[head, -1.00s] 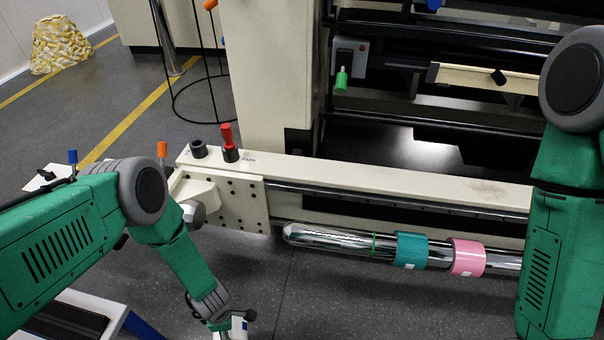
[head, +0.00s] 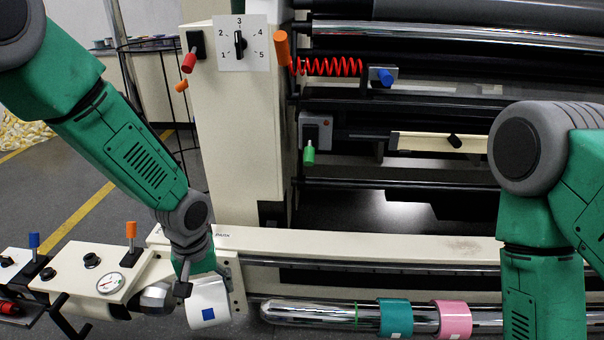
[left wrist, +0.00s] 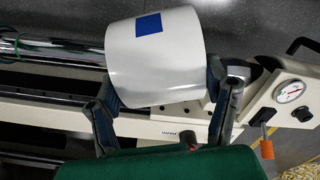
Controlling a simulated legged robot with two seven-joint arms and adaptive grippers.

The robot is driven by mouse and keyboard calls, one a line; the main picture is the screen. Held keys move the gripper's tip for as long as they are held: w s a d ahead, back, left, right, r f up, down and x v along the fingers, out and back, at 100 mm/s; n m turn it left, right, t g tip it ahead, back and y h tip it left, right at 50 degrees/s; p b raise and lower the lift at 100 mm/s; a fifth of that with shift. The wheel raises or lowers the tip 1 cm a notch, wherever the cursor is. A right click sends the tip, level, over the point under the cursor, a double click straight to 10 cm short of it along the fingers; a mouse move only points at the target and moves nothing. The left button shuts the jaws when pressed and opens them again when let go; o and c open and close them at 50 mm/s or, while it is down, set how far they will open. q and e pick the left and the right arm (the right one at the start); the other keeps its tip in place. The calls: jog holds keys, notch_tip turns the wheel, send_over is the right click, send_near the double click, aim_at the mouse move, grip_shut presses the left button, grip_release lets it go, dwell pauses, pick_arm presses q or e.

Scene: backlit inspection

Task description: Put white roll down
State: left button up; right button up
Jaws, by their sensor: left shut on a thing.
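The white roll (head: 208,301), with a blue square on its side, is held in my left gripper (head: 195,280) at the lower left of the head view. In the left wrist view the white roll (left wrist: 152,62) sits between the two fingers of my left gripper (left wrist: 160,92), which is shut on it. The roll is near the left end of a shiny horizontal bar (head: 310,312). My right arm shows at the right of the head view, but its gripper is out of the picture.
A teal roll (head: 395,316) and a pink roll (head: 452,319) are on the shiny bar. A cream machine beam (head: 380,243) runs behind it. A panel with a gauge (head: 108,283) and an orange lever (head: 131,230) stands at the left.

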pick_arm(q)
jog(key=a+r+m, duration=0.1)
jog(key=r, duration=0.1)
jog(key=a+r+m, duration=0.1)
jog(key=r, duration=0.2)
jog(key=a+r+m, duration=0.1)
jog(key=r, duration=0.2)
jog(key=shift+s+a, duration=0.1)
jog(key=shift+a, duration=0.25)
pick_arm(e)
notch_tip(320, 180, up, 12)
jog(key=p, duration=1.2)
jog(key=shift+r, duration=0.2)
jog(key=shift+c, duration=0.7)
pick_arm(q)
jog(key=s+r, duration=0.9)
jog(key=shift+a, duration=0.15)
pick_arm(e)
jog(key=shift+w+a+f, duration=0.1)
